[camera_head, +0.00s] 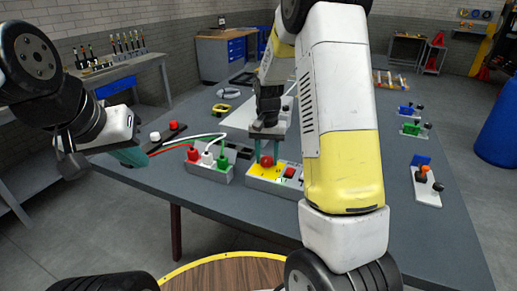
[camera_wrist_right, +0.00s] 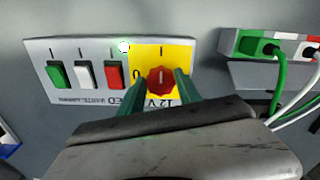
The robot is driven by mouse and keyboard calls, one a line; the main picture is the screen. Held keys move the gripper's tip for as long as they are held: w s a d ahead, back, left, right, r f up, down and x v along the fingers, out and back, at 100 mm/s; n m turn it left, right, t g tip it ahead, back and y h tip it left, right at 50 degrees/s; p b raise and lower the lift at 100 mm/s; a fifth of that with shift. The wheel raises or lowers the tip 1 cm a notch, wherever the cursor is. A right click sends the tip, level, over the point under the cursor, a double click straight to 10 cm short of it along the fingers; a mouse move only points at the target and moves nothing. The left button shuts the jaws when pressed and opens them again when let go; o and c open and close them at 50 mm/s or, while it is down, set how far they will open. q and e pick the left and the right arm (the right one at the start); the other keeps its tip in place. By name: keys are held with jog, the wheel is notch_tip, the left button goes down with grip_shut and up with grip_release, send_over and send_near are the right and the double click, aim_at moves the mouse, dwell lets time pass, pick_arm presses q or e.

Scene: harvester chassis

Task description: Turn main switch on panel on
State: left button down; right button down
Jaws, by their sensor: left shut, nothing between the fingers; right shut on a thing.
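The control panel (camera_head: 256,185) is a grey box on the table with a yellow section (camera_wrist_right: 185,56) that bears the main switch, a round red knob (camera_head: 266,161). In the right wrist view the knob (camera_wrist_right: 161,80) has its white line upright, toward an "I" mark at the top; a "0" is at the left. My right gripper (camera_head: 266,154) is shut on the knob, with one green finger on each side. My left gripper (camera_head: 130,157) is shut and empty over the table's left side, apart from the panel.
Green (camera_wrist_right: 56,74), white (camera_wrist_right: 85,74) and red (camera_wrist_right: 115,74) rocker switches share the panel. A socket box (camera_head: 208,167) with red, white and green plugs and cables stands left of it. Small lever modules (camera_head: 426,186) stand at the right. My right arm hides part of the table.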

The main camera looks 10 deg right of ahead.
aim_at(267, 160)
dwell(0.3)
jog(key=c, duration=0.8)
grip_release()
jog(key=shift+c, duration=0.2)
jog(key=shift+r, duration=3.95)
jog(key=shift+r, duration=0.1)
jog(key=s+r+n+t, duration=0.1)
jog(key=s+r, duration=0.3)
jog(key=s, duration=0.4)
jog(key=s+a+r+n+t+y, duration=0.1)
jog(key=s+r+n+t, duration=0.1)
jog(key=s, duration=0.6)
jog(key=s+a+r+n+t+y, duration=0.1)
jog(key=s+r+t, duration=0.2)
jog(key=s+r, duration=0.3)
jog(key=shift+s+r+n, duration=0.3)
jog(key=shift+s, duration=0.75)
